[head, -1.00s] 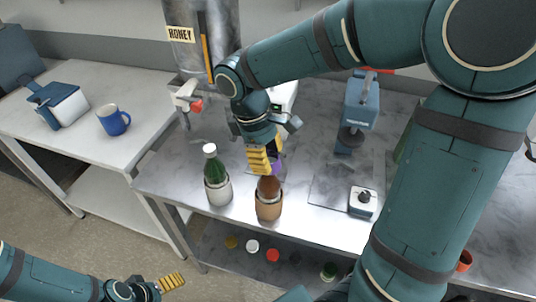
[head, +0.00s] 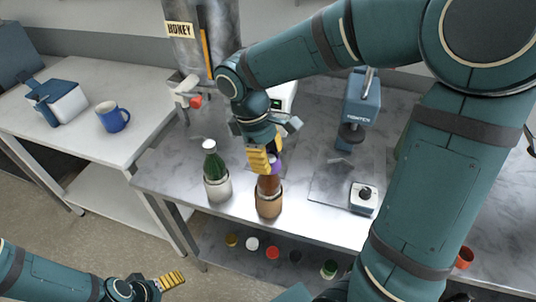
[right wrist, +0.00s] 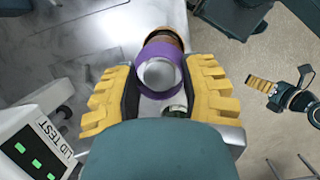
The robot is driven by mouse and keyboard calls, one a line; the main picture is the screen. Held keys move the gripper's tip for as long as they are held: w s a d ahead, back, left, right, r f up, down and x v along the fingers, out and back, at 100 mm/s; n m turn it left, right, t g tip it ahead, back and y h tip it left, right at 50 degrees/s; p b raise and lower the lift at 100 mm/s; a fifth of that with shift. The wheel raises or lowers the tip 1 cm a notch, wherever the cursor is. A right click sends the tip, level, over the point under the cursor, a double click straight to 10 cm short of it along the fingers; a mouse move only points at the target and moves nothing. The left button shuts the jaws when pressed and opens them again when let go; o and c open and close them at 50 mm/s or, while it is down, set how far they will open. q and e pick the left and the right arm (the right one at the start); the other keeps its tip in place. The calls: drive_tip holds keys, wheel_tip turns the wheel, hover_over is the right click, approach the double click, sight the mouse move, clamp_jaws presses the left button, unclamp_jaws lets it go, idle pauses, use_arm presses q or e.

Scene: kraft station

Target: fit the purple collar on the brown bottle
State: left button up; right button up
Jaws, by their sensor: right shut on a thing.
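The brown bottle (head: 268,188) stands upright in a tan holder (head: 268,206) near the front edge of the steel table. My right gripper (head: 261,160) is shut on the purple collar (head: 274,164) at the bottle's top. In the right wrist view the collar (right wrist: 170,50) sits between the yellow fingers, with a pale round top (right wrist: 158,75) showing inside its ring. Brown glass shows just beyond it. How far down the collar sits is hidden by the fingers. My left gripper (head: 171,281) is low at the left, away from the table; its opening is unclear.
A green bottle (head: 213,165) in a white holder (head: 218,187) stands just left. A blue press (head: 361,105) and a small white box with a black knob (head: 363,198) are to the right. Several coloured lids lie on the lower shelf (head: 215,247). A blue mug (head: 112,117) is on the side table.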

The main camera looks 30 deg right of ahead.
drive_tip(key=shift+f, duration=0.25)
drive_tip(key=shift+f+b, duration=0.3)
drive_tip(key=shift+f, duration=0.05)
drive_tip(key=shift+f, duration=0.1)
drive_tip(key=o, duration=1.2)
drive_tip(key=shift+r, duration=0.35)
drive_tip(key=shift+r+p, duration=0.35)
drive_tip(key=shift+p, duration=0.2)
drive_tip(key=shift+r+p, duration=0.95)
